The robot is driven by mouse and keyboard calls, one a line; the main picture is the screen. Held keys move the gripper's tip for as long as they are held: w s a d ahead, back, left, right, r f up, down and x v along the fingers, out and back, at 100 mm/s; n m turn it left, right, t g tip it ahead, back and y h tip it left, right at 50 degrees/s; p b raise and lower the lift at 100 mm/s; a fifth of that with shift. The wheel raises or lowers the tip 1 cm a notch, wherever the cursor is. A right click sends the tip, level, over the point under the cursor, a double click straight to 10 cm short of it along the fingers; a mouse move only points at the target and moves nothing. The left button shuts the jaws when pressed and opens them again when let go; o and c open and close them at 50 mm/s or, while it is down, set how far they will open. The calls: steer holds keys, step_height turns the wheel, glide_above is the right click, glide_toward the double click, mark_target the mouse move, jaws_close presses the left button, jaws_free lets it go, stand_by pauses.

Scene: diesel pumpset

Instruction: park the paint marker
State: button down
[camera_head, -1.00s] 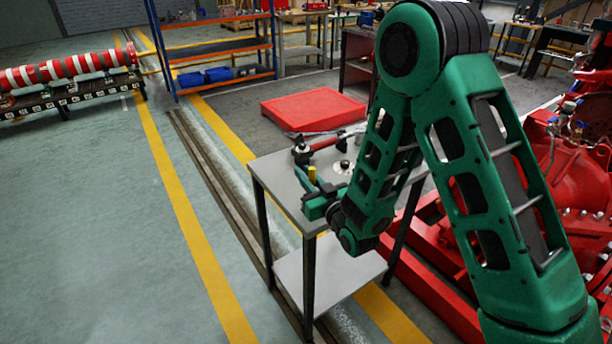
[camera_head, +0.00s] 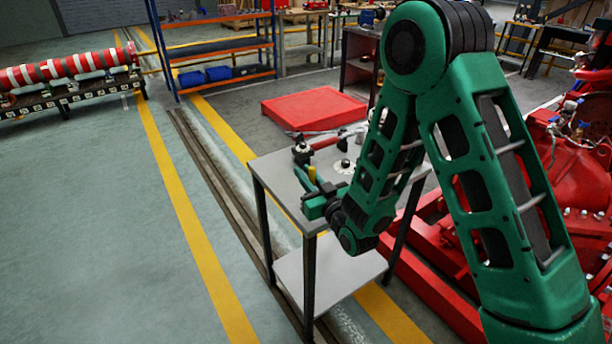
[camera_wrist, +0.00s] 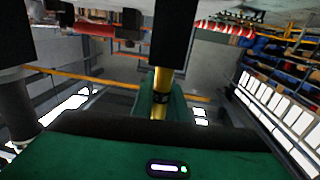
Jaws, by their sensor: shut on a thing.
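The paint marker (camera_head: 312,174) is a small yellow stick standing about upright in my gripper (camera_head: 309,187), at the near left part of the grey table top (camera_head: 276,178). My gripper is shut on it. In the wrist view the marker (camera_wrist: 162,84) is gold-yellow with a dark band, beside a green finger of my gripper (camera_wrist: 154,92). Its lower end is hidden by my gripper. I cannot tell whether it touches the table. No holder for the marker can be made out clearly.
On the table, a red and dark tool (camera_head: 325,143) lies at the back, a dark knob-like part (camera_head: 302,152) stands at the back left, and a pale round piece (camera_head: 344,167) lies near my forearm. A red engine (camera_head: 575,165) stands right. A red platform (camera_head: 313,108) lies behind.

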steer(key=shift+f, duration=1)
steer(key=c, duration=1.7)
jaws_free()
steer(key=shift+o, duration=0.2)
